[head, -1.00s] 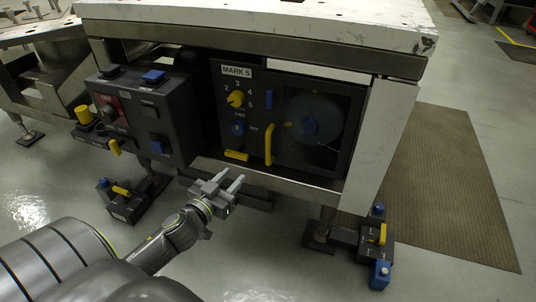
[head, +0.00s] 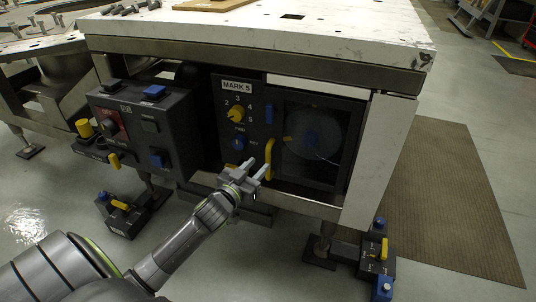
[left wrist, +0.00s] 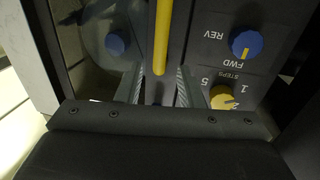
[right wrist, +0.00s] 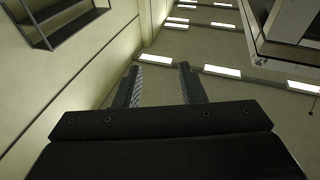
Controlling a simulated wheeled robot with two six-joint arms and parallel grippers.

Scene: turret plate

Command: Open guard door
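The guard door (head: 309,140) is a dark framed panel with a see-through window, at the right of the MARK 5 unit under the table; it looks shut. Its yellow handle (head: 269,158) stands upright at the door's left edge. My left gripper (head: 259,170) is open just below and in front of the handle. In the left wrist view the yellow handle (left wrist: 161,40) hangs between the two open fingers, and I see no contact. A blue knob behind the window (left wrist: 116,43) shows there too.
Left of the door are a yellow steps knob (head: 236,114), a blue FWD/REV knob (head: 239,144) and a blue latch-like piece (head: 269,113). A dark control box (head: 140,125) juts out further left. The white table (head: 260,40) overhangs above.

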